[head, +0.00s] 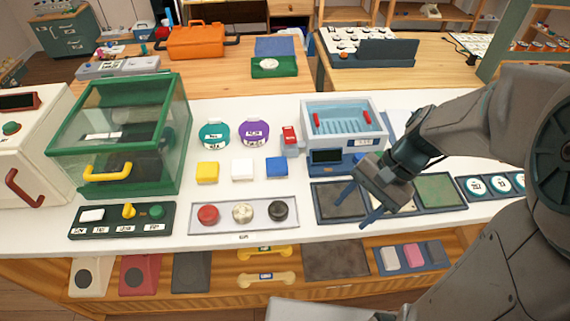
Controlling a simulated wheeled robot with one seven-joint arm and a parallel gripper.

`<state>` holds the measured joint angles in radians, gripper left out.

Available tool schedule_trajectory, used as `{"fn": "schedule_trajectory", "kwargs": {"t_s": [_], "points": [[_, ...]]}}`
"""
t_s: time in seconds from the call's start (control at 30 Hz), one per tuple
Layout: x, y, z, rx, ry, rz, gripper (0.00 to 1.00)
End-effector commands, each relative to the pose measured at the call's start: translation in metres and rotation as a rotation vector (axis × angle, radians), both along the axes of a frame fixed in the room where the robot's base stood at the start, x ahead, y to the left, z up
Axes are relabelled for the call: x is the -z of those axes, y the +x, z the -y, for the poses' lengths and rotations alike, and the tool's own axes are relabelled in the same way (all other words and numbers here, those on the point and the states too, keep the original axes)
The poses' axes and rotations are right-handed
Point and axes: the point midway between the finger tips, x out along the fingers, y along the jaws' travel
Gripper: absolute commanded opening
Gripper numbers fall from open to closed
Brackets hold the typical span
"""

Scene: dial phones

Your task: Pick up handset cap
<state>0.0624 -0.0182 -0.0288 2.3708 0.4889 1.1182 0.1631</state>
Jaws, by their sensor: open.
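Three round cap-like pieces lie in a grey tray (293,228) on the white counter: a red one (208,214), a cream one (243,211) and a black one (278,210). I cannot tell for sure which piece is the handset cap.
A green glass-sided box (185,140) with a yellow handle stands at left, a control panel (122,232) before it. Yellow, white and blue blocks (277,167) and teal and purple discs (254,134) sit mid-counter. A blue-white machine (345,135) stands behind my gripper.

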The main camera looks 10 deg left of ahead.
Motion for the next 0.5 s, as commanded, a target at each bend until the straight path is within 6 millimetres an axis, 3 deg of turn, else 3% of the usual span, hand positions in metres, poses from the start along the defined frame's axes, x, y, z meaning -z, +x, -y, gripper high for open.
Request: {"fn": "schedule_trajectory", "kwargs": {"t_s": [0.2,0.5], "points": [[0.032,0.03,-0.026,0.25,0.203,-0.29,0.51],[0.067,0.071,-0.043,0.526,0.414,-0.572,0.51]]}}
